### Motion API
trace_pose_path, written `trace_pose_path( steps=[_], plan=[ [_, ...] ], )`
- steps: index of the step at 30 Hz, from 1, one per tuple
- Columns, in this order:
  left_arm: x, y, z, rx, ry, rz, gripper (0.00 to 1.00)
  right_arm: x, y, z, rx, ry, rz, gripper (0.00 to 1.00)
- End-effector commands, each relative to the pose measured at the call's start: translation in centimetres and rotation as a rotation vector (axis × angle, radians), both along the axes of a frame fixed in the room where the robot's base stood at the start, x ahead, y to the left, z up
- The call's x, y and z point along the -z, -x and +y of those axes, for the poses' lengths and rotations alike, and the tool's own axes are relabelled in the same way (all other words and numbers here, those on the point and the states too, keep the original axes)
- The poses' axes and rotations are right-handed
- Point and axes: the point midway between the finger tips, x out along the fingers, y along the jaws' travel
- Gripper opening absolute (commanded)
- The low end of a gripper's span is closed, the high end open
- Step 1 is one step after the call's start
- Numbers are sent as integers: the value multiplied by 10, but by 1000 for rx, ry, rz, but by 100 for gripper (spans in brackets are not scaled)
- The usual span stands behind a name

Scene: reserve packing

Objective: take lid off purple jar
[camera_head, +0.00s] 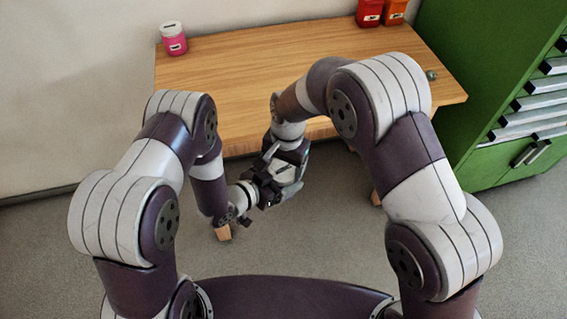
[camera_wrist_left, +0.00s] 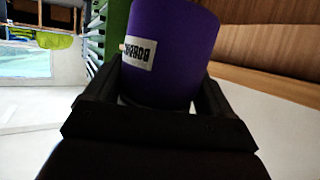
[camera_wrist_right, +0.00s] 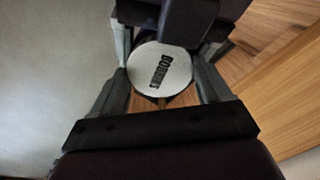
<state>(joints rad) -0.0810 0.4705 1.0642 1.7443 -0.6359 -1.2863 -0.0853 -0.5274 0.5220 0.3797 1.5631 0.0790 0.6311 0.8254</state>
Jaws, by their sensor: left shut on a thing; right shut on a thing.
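The purple jar (camera_wrist_left: 172,45), with a white label on its side, stands between the fingers of my left gripper (camera_wrist_left: 155,92) in the left wrist view. That gripper is shut on it. The jar's white lid (camera_wrist_right: 160,70), with dark lettering, lies between the fingers of my right gripper (camera_wrist_right: 163,52) in the right wrist view, and that gripper is shut on it. Both grippers meet in front of the table in the head view, where the arms and hands hide the jar. I cannot tell whether the lid is still seated on the jar.
A wooden table (camera_head: 230,75) stands ahead. A pink jar with a white lid (camera_head: 174,42) is at its back left. A red container (camera_head: 369,12) and an orange container (camera_head: 394,12) are at the back right. A green drawer cabinet (camera_head: 470,70) stands on the right.

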Motion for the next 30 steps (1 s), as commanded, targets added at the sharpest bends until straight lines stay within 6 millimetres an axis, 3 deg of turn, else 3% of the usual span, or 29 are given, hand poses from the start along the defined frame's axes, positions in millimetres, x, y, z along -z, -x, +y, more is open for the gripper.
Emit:
trace_pose_path(
  steps=[4,11,12,13,14,22,30],
  plan=[
    [0,0,1,-2,0,0,0,0,0,-1,-169,3,-10,40],
    [0,0,1,-2,-1,1,0,0,0,-1,-176,5,-10,40],
    [0,0,1,-2,-1,1,0,0,0,-1,-176,5,-10,87],
    [0,0,1,-2,-1,1,0,0,0,-1,-176,5,-10,96],
    [0,0,0,-2,-1,1,0,0,0,-1,-175,4,-10,100],
    [0,0,0,0,1,-1,0,-2,0,0,-174,2,-11,100],
    [0,0,0,0,1,-1,0,-41,0,-3,-174,2,-12,100]
  ],
)
